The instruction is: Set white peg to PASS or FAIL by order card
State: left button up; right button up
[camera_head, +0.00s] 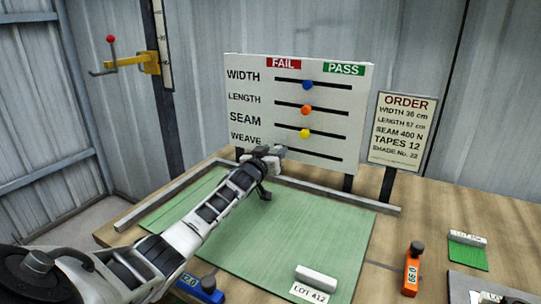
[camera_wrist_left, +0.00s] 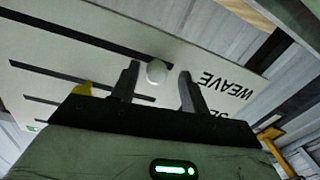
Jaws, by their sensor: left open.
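The upright board (camera_head: 240,75) has FAIL on the left, PASS on the right, and slotted rows WIDTH, LENGTH, SEAM and WEAVE. The white peg (camera_wrist_left: 156,72) is in the WEAVE row; the head view hides it behind my left gripper (camera_head: 267,157). In the left wrist view, my left gripper (camera_wrist_left: 157,88) is open, with the peg between its fingertips, closer to the left finger. I cannot tell whether they touch. Blue (camera_head: 307,85), orange (camera_head: 305,110) and yellow (camera_head: 304,134) pegs sit mid-slot above. The order card (camera_head: 402,130) reads WIDTH 36 cm, SEAM 400 N, TAPES 12. My right gripper is not in view.
A green mat (camera_head: 290,235) lies on the wooden table, edged by a grey rail (camera_head: 330,193). Blue (camera_head: 200,289) and orange (camera_head: 413,268) tools lie nearby. A yellow bracket (camera_head: 148,62) is on the left post.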

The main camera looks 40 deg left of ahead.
pick_arm(q)
jog(key=shift+s+d+f, duration=0.1)
jog(key=shift+s+d, duration=0.05)
jog(key=shift+s, duration=0.3)
jog(key=v, duration=1.5)
jog(key=shift+w, duration=0.1)
